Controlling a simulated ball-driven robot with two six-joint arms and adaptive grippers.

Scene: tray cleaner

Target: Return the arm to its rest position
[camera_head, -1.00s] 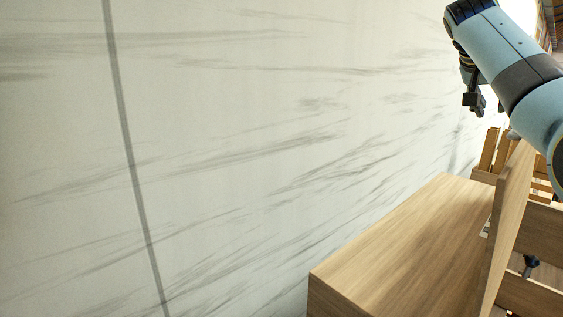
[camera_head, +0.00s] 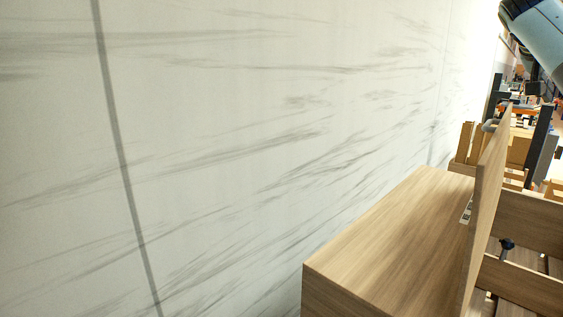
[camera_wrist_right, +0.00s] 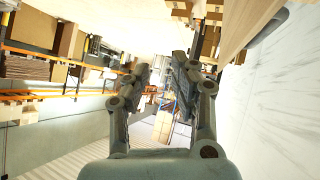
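My right arm (camera_head: 540,32), light blue with a dark band, shows only in part at the upper right corner of the head view. Its gripper is outside that view. In the right wrist view, my right gripper (camera_wrist_right: 162,72) has its two grey fingers apart with nothing held between them. My left arm and left gripper are in neither view.
A pale veined wall (camera_head: 230,150) fills the left of the head view. A wooden box-like unit (camera_head: 390,240) with a bare top stands against it, with an upright board (camera_head: 488,200) at its right. Shelving with orange beams (camera_wrist_right: 40,95) shows in the wrist view.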

